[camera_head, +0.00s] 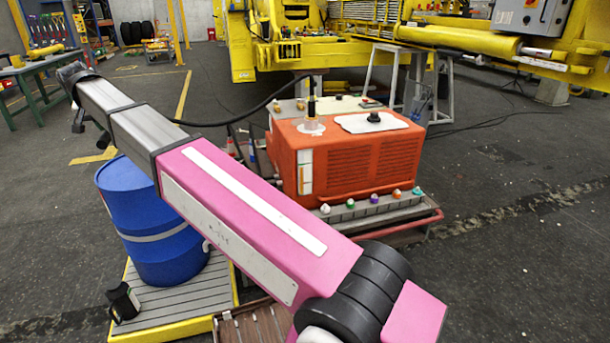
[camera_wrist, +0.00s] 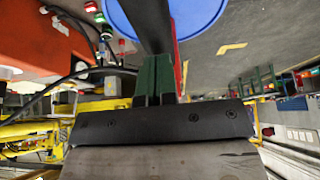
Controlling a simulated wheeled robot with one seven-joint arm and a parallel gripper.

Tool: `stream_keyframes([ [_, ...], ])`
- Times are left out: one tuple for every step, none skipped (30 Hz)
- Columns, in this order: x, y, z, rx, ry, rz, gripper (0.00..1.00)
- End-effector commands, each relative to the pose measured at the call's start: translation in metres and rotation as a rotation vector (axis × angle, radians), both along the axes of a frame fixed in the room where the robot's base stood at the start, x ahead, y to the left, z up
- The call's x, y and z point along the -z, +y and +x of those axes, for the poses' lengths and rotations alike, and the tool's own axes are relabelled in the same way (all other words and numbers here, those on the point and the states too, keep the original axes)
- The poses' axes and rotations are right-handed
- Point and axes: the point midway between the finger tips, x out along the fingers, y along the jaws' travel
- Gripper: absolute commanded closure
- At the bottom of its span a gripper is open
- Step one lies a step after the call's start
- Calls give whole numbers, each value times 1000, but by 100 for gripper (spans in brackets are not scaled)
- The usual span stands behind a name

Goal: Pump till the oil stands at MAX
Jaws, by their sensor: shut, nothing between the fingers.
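The orange power unit (camera_head: 350,155) stands in the middle of the head view. A narrow upright pale gauge strip (camera_head: 305,178) is on its front left edge; I cannot read the oil level or a MAX mark. A black filler fitting (camera_head: 312,105) with a white collar stands on its top, and a black hose (camera_head: 235,118) runs left from near it. A blue drum (camera_head: 150,225) stands at the left, its top partly hidden by my pink arm. No pump handle is clearly visible.
The drum stands on a slatted pallet (camera_head: 190,303) with a yellow edge; a small black container (camera_head: 122,302) sits at its corner. Several coloured knobs line the ledge (camera_head: 350,212) before the unit. Yellow machinery (camera_head: 330,50) stands behind. The floor at the right is open.

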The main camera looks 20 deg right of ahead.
Motion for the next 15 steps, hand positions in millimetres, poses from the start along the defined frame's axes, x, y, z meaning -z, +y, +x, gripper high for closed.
stream_keyframes([
  [6,0,0,0,1,-1,100],
  [9,0,0,0,1,-1,100],
  [13,0,0,0,1,-1,100],
  [16,0,0,0,1,-1,100],
  [20,-1,0,0,2,-1,100],
  [24,-1,0,0,2,-1,100],
  [27,0,0,0,1,-1,100],
  [30,-1,0,0,1,-1,100],
  [29,0,0,0,0,0,100],
  [28,0,0,0,0,0,100],
  [26,0,0,0,0,0,100],
  [23,0,0,0,0,0,100],
  [19,0,0,0,0,0,100],
  [14,0,1,0,0,0,100],
  [7,1,1,0,-1,1,100],
])
